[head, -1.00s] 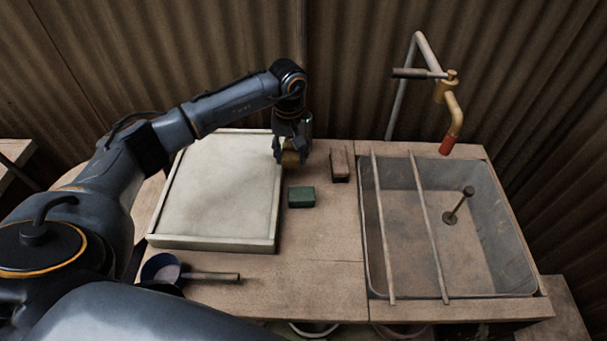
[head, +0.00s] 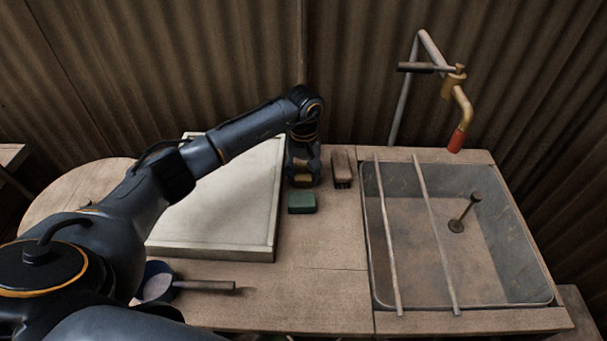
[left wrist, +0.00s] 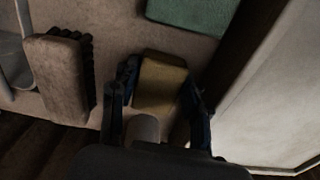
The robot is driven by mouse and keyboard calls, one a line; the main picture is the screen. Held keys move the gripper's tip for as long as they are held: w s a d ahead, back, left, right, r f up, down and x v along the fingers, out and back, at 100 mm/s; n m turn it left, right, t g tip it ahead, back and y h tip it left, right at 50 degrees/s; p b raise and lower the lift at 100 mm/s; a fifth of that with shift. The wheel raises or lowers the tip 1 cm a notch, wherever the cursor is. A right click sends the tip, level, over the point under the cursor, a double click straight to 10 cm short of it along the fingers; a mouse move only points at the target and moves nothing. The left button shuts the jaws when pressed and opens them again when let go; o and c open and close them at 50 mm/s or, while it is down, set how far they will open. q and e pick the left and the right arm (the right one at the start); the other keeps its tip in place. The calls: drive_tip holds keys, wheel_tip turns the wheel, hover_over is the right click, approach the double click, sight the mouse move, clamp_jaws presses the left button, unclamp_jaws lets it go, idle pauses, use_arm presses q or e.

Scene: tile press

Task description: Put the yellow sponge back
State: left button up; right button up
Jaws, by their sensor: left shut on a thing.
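The yellow sponge (left wrist: 160,82) is between the fingers of my left gripper (left wrist: 158,100) in the left wrist view, and the gripper is shut on it. In the head view my left gripper (head: 303,178) is low over the wooden counter, between the white tray and the brush, behind the green sponge. A little of the yellow sponge (head: 303,180) shows there between the fingers. Whether the sponge touches the counter I cannot tell. My right gripper is not in view.
A green sponge (head: 302,203) lies just in front of the held one. A brush (head: 342,168) lies to its right. The white tray (head: 262,250) is to the left, the sink (head: 520,298) with two bars to the right. A blue pan (head: 158,282) is at the front left.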

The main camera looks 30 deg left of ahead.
sight(304, 174)
use_arm(q)
drive_tip(key=o, duration=0.8)
drive_tip(key=shift+f, duration=0.1)
wheel_tip(304, 174, up, 12)
drive_tip(key=shift+r+b, duration=0.15)
drive_tip(key=shift+b, duration=0.25)
drive_tip(key=shift+r, duration=0.1)
